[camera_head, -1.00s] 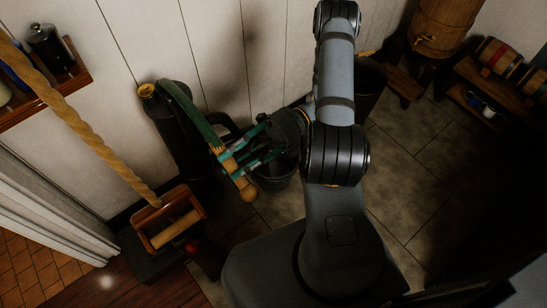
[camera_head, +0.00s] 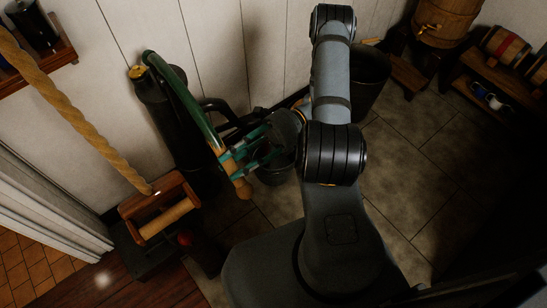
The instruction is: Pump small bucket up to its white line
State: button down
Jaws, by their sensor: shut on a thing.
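The hand pump has a dark upright body (camera_head: 160,115) with a yellowish cap, standing against the white wall. Its curved green lever (camera_head: 183,92) ends in a wooden grip (camera_head: 243,189). My gripper (camera_head: 230,160) has its teal fingers closed around the lever at the start of the wooden grip. A small dark bucket (camera_head: 272,177) stands on the floor just beyond my gripper, partly hidden by it. The white line and the water level inside cannot be made out. A dark curved pipe (camera_head: 216,104) shows behind the lever.
A larger dark bucket (camera_head: 372,80) stands behind my arm. A wooden barrel (camera_head: 449,18) and a low rack of small kegs (camera_head: 503,45) are at the upper right. A rope (camera_head: 75,112) and a wooden-handled box (camera_head: 160,207) are at left. The tiled floor at right is clear.

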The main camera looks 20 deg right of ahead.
jog(key=shift+w, duration=0.35)
jog(key=w+a+f+n+b, duration=0.1)
jog(key=w+f+n+b, duration=0.2)
jog(key=f+b, duration=0.4)
jog(key=shift+w+f+b, duration=0.4)
jog(key=shift+f, duration=0.25)
jog(key=shift+r, duration=0.15)
jog(key=s+r+m+p, duration=0.1)
jog(key=r+p, duration=0.1)
jog(key=p, duration=0.1)
jog(key=s+r+m+p, duration=0.1)
jog(key=r+p, duration=0.2)
jog(key=s+r+m+p, duration=0.1)
jog(key=r+p, duration=0.1)
jog(key=r, duration=0.1)
jog(key=shift+s+d+r+p, duration=0.1)
jog(key=shift+d+p, duration=0.3)
jog(key=shift+s+r+p, duration=0.2)
jog(key=shift+r+p, duration=0.05)
jog(key=shift+p, duration=0.05)
jog(key=shift+s+d+f+m, duration=0.1)
jog(key=shift+s+f+m, duration=0.05)
jog(key=shift+m, duration=0.15)
